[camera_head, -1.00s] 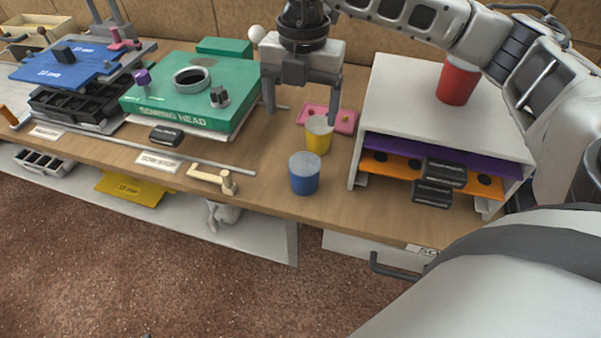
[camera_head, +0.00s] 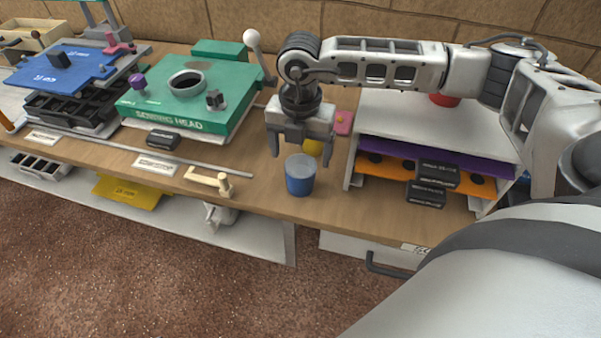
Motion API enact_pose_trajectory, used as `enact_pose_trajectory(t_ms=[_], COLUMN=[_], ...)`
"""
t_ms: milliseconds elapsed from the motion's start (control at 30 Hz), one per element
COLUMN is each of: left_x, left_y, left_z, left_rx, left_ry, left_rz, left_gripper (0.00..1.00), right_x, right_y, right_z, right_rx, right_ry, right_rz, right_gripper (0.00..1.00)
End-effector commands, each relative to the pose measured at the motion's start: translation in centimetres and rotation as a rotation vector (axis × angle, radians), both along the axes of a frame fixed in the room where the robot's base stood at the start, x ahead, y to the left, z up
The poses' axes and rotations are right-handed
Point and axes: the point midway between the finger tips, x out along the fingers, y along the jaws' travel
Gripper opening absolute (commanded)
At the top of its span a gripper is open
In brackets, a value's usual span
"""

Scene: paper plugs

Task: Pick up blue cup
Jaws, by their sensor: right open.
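The blue cup (camera_head: 299,176) stands upright near the front edge of the wooden table, with a pale top. My right gripper (camera_head: 300,154) is open, fingers pointing down, just above and behind the blue cup. Its fingers are spread to either side of the cup's top, and nothing is held. I cannot tell whether a finger touches the cup. My left gripper is not in view.
A white shelf unit (camera_head: 400,122) with purple and orange boards stands to the right. A red cup (camera_head: 445,99) on it is mostly hidden by my arm. A green box (camera_head: 190,100) and a beige handle (camera_head: 210,180) lie left. The pink tray (camera_head: 344,122) is behind.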

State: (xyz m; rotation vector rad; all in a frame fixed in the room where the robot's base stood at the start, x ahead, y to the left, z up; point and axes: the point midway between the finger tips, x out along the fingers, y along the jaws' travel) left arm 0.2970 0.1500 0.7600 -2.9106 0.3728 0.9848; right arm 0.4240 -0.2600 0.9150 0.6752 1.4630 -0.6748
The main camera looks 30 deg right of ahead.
Motion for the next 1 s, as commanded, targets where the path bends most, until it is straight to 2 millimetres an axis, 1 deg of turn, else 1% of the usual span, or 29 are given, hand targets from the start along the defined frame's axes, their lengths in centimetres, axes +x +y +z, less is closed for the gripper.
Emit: enact_pose_trajectory(t_ms=[67,200,333,433,633,667,700,767,800,833,1000], left_x=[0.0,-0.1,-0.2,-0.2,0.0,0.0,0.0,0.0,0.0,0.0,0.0], left_y=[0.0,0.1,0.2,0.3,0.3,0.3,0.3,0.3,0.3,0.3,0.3], left_z=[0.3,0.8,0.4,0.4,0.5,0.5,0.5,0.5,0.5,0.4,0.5], left_rx=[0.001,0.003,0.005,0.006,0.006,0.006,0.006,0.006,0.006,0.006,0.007], left_ry=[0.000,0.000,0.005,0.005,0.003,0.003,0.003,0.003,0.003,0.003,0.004], left_rz=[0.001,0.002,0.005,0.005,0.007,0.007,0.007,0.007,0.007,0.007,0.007], left_gripper=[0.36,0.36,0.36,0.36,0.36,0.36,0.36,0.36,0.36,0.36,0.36], right_x=[-0.1,-0.2,-0.2,-0.1,-0.1,-0.1,-0.1,-0.1,-0.1,-0.1,-0.1], right_y=[0.0,0.1,0.1,0.1,0.1,0.1,0.1,0.1,0.1,0.1,0.1], right_z=[-0.6,-2.7,-4.5,-5.1,-5.2,-5.2,-5.2,-5.1,-5.1,-5.1,-5.1], right_rx=[-0.001,-0.002,0.000,0.000,0.000,0.000,0.000,0.000,0.000,-0.001,0.000], right_ry=[0.003,0.005,0.004,0.001,0.000,0.000,0.000,0.000,0.000,0.001,0.000], right_rz=[0.000,0.000,0.000,0.000,0.000,0.000,0.000,0.000,0.000,0.000,0.000], right_gripper=[0.82,0.82,0.82,0.82,0.82,0.77,0.65,0.49,0.38,0.34,0.34])
